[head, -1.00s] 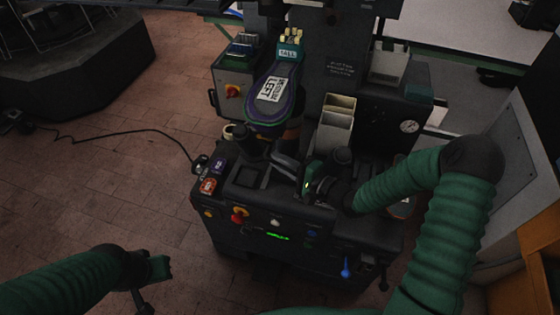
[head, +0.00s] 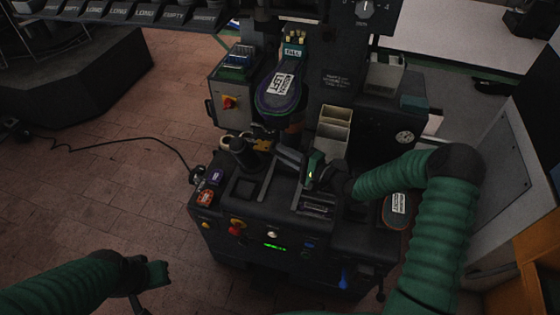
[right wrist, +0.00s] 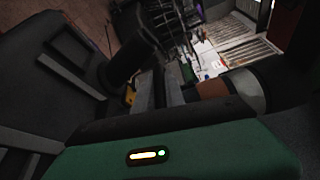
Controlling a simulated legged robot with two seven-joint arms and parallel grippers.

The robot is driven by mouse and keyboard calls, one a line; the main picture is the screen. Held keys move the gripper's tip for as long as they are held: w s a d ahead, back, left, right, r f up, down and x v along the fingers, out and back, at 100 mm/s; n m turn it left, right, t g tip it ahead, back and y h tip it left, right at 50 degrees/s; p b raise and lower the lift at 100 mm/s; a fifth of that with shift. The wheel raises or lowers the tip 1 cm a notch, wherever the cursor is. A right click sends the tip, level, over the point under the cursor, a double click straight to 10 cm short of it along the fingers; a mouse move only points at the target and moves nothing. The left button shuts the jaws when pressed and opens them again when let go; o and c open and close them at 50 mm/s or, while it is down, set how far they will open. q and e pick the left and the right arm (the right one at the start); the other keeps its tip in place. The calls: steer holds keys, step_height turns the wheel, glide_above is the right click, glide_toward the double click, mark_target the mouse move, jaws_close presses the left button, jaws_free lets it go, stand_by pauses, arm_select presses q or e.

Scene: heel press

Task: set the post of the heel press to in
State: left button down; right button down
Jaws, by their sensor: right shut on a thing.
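The heel press (head: 330,220) is a dark machine with a sole (head: 280,92) labelled left held on top of its post. The post's brown neck (head: 295,126) shows just below the sole. My right gripper (head: 290,157) reaches in from the right, low in front of this neck, and is shut. What lies between its fingers is mostly hidden, seemingly part of the post. In the right wrist view the fingers (right wrist: 160,90) lie between a black cylinder (right wrist: 125,62) and the brown neck (right wrist: 212,88). My left gripper (head: 155,273) is low at the left, away from the press.
A black upright cylinder (head: 243,155) stands left of my right gripper. Pale bins (head: 333,130) stand behind it. A second labelled sole (head: 396,208) lies at the right of the press, beside my right arm. Floor (head: 90,190) to the left is clear except for a cable.

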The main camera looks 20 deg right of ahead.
steer(key=shift+d+f, duration=0.1)
steer(key=shift+f, duration=0.1)
steer(key=c, duration=1.7)
jaws_free()
steer(key=shift+r, duration=0.1)
steer(key=shift+o, duration=1.3)
steer(key=shift+a, duration=0.2)
steer(key=shift+o, duration=0.2)
steer(key=shift+w, duration=0.15)
steer(key=shift+d, duration=0.35)
steer(key=shift+d+r, duration=0.1)
arm_select(q)
steer(key=shift+w+d+r+p, duration=0.1)
steer(key=shift+d+r+p, duration=0.05)
steer(key=shift+r+p, duration=0.35)
steer(key=shift+w+d+r+p, duration=0.1)
steer(key=shift+r+p, duration=0.3)
steer(key=shift+r, duration=0.1)
arm_select(e)
steer(key=s+a+r, duration=0.2)
steer(key=s, duration=0.5)
steer(key=s+a+r, duration=0.2)
steer(key=s+a, duration=0.1)
steer(key=s, duration=0.5)
steer(key=shift+r, duration=0.2)
